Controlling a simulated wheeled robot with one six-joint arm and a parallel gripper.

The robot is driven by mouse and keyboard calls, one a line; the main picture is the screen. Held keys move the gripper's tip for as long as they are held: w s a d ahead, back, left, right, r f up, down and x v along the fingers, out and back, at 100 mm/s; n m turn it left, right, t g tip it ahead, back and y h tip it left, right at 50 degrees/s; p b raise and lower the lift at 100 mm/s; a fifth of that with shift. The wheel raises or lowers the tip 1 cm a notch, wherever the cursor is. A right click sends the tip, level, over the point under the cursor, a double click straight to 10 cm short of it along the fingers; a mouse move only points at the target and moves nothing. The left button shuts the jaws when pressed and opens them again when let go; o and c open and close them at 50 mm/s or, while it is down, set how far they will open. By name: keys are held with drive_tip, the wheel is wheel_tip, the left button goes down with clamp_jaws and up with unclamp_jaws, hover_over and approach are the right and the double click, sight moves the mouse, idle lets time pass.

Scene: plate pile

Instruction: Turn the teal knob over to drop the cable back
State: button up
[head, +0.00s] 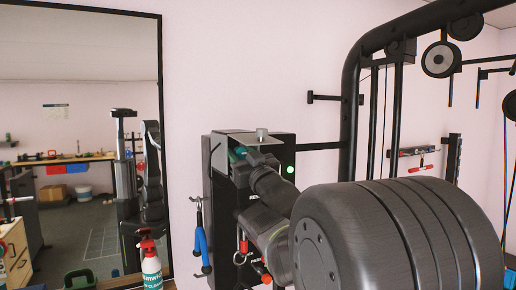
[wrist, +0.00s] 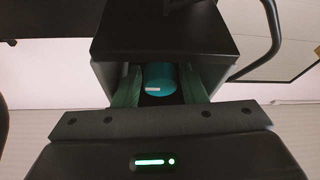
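The teal knob (wrist: 160,79) is a round cylinder with a small white mark on its face. In the wrist view it sits under a dark housing, between the two fingers of my gripper (wrist: 161,88). The fingers stand apart on either side of it, with thin dark gaps showing; whether a tip touches it is unclear. In the head view my gripper (head: 246,160) reaches into the upper part of a dark wall-side box (head: 285,150), and a bit of teal shows at its tip. My arm hides most of the knob there. No cable is clearly visible.
A red carabiner (head: 243,246) hangs below. A black cable machine frame (head: 349,120) stands right, a mirror (head: 85,130) left, and a spray bottle (head: 151,268) in front.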

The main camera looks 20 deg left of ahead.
drive_tip(key=shift+w+a+r, duration=0.15)
drive_tip(key=shift+w+a, duration=0.15)
drive_tip(key=shift+a, duration=0.1)
drive_tip(key=c, duration=0.7)
drive_tip(key=shift+m+b, duration=0.3)
drive_tip(key=shift+m, duration=0.1)
drive_tip(key=m+t+h+b, duration=0.1)
drive_tip(key=m+b, duration=0.1)
drive_tip(key=shift+s+m+t, duration=0.1)
drive_tip(key=shift+m+t, duration=0.2)
drive_tip(key=shift+t, duration=0.1)
drive_tip(key=shift+m+t+h+b, duration=0.3)
drive_tip(key=shift+m+h+b, duration=0.25)
drive_tip(key=shift+m, duration=0.6)
drive_tip(key=shift+m+t+h+b, duration=0.3)
drive_tip(key=shift+m+h+b, duration=0.25)
drive_tip(key=shift+m, duration=1.1)
